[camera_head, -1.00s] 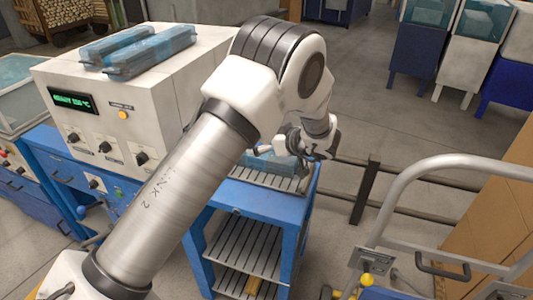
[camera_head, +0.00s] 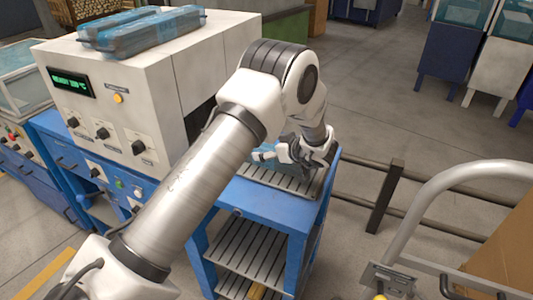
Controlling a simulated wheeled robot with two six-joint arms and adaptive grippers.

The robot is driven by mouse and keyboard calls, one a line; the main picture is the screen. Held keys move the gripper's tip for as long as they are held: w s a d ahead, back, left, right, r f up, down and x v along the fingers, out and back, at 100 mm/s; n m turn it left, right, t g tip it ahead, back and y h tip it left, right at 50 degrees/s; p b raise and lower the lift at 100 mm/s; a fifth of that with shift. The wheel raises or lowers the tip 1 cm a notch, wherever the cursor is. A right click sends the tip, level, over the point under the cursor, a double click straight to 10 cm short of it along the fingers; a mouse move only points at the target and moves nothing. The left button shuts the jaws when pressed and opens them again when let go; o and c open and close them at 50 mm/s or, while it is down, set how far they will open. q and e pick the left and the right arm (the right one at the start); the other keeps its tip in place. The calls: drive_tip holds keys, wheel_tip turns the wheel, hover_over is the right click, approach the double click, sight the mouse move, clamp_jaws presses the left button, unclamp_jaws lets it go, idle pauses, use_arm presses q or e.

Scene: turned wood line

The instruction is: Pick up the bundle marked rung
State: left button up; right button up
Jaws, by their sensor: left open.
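A blue wrapped bundle (camera_head: 263,153) lies on the slatted top of the blue stand (camera_head: 308,214), partly hidden behind my left arm and gripper. My left gripper (camera_head: 284,153) is open, close beside this bundle at its right end; I cannot tell whether they touch. Two more blue wrapped bundles lie side by side on top of the white machine, a front one (camera_head: 150,35) and a back one (camera_head: 122,20). No mark reading rung is legible on any bundle. My right gripper is not in view.
The white machine (camera_head: 170,85), with knobs and a green display, stands left of the blue stand. A dark low rail (camera_head: 385,190) runs behind the stand to the right. A trolley with a grey tube handle (camera_head: 425,205) is at the right. Open floor (camera_head: 375,100) lies beyond.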

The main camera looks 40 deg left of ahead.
use_arm(q)
drive_tip(key=shift+w+a+f, duration=0.15)
drive_tip(key=shift+w+f, duration=0.05)
drive_tip(key=shift+f, duration=0.1)
drive_tip(key=shift+s+r, duration=0.15)
drive_tip(key=shift+s, duration=0.05)
drive_tip(key=c, duration=1.9)
